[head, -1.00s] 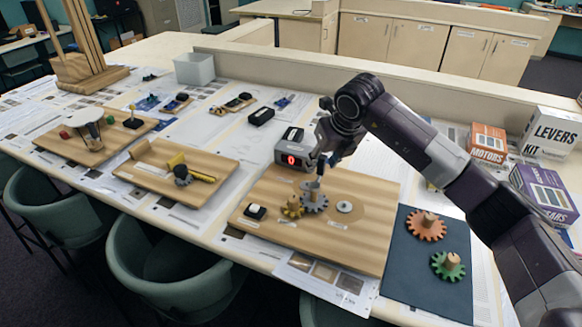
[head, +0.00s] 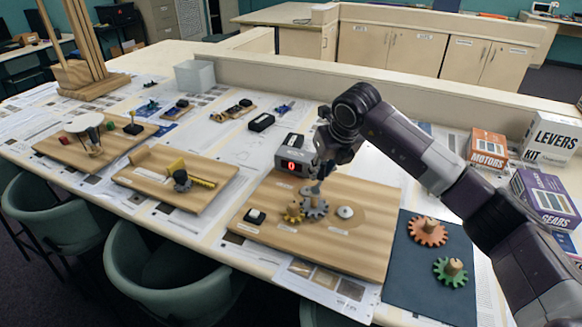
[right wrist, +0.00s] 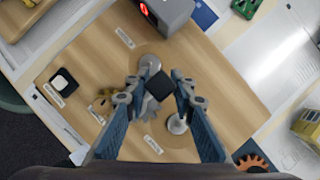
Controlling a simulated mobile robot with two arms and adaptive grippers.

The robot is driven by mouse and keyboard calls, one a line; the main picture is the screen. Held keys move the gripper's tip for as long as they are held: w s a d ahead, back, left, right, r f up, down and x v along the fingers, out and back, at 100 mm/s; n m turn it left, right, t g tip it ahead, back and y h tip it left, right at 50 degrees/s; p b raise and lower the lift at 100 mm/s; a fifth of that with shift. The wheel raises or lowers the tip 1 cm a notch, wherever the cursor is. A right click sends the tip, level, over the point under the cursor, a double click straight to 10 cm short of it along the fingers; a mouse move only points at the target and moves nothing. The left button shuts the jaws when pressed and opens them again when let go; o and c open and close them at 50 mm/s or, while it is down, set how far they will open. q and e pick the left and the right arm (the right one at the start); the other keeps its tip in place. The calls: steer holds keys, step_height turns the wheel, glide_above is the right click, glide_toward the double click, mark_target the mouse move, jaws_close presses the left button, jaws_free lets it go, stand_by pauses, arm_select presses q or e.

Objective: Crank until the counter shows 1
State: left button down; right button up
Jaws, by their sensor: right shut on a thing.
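The counter (head: 291,166) is a grey box with a red digit that reads 0 in the head view; part of it shows at the top of the right wrist view (right wrist: 168,14). A wooden board (head: 350,250) in front of it bears a grey gear (head: 315,208), a small brass gear (head: 292,212) and a metal disc (head: 345,212). My right gripper (right wrist: 160,90) is over the grey gear, shut on a dark square-topped crank handle (right wrist: 160,85). The fingers hide part of the handle and gear. My left gripper is not in view.
A dark mat (head: 400,275) with an orange gear (head: 427,231) and a green gear (head: 450,271) lies right of the board. Kit boxes (head: 545,195) stand at the far right. Other project boards (head: 150,185) lie left.

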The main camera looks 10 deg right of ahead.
steer(key=shift+s+d+f, duration=0.1)
steer(key=shift+d, duration=0.05)
stand_by(0.7)
steer(key=shift+s+d, duration=0.15)
steer(key=shift+s+d+b, duration=0.2)
steer(key=shift+s+b, duration=0.55)
steer(key=shift+s, duration=0.65)
steer(key=shift+s+d+b, duration=0.2)
steer(key=shift+s+b, duration=0.55)
steer(key=shift+s, duration=0.6)
